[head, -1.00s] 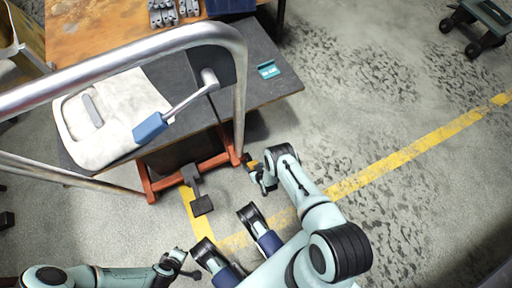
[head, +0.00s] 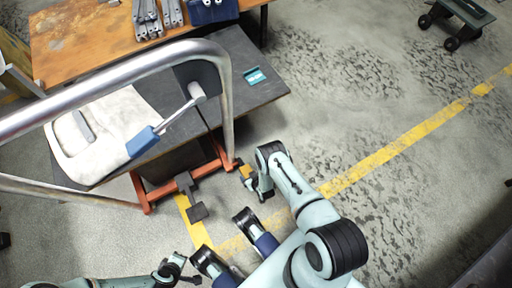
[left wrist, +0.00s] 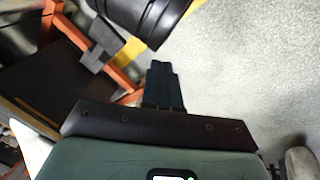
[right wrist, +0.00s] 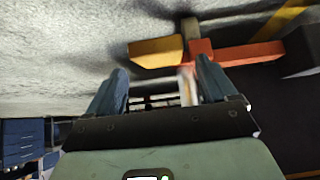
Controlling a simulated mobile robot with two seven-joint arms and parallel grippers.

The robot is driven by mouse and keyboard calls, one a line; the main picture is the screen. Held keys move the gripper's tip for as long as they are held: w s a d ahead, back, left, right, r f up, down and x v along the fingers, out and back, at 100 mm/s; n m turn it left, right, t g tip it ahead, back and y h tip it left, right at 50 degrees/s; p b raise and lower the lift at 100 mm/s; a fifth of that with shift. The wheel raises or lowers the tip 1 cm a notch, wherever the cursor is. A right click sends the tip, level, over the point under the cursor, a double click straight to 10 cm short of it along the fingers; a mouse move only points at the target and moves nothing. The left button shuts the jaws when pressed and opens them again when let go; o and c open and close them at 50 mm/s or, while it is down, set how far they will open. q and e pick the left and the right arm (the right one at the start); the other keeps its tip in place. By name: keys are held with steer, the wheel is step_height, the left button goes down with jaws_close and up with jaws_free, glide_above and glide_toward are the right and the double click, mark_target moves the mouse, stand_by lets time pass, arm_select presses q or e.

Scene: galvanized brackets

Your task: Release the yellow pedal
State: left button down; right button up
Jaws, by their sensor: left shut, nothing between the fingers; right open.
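The yellow pedal (head: 245,171) is a small block at the right end of the lift cart's orange base frame (head: 208,168). In the right wrist view the yellow pedal (right wrist: 155,52) lies just beyond the fingertips, beside the orange bar. My right gripper (right wrist: 163,72) is open, with its two fingers apart and no object held between them. In the head view my right gripper (head: 256,192) hangs low beside the pedal. Whether it touches the pedal cannot be told. My left gripper (left wrist: 163,68) is shut and empty; in the head view it is at the lower left (head: 182,268).
A black pedal (head: 197,211) juts from the base frame's middle. The cart's metal handle (head: 120,62) arches over its dark platform (head: 245,95), which bears a white panel (head: 85,135). A wooden table (head: 80,40) with brackets stands behind. Floor at right is clear up to a dark trolley (head: 455,20).

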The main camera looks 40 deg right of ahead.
arm_select(q)
steer(key=s+d+r+g+h+p, duration=0.1)
steer(key=s+d+r+p, duration=0.1)
steer(key=s+r, duration=0.2)
steer(key=shift+s+d+g+p, duration=0.35)
steer(key=shift+s+g+p, duration=0.05)
steer(key=shift+s, duration=0.45)
arm_select(e)
steer(key=v, duration=0.8)
steer(key=shift+r, duration=0.2)
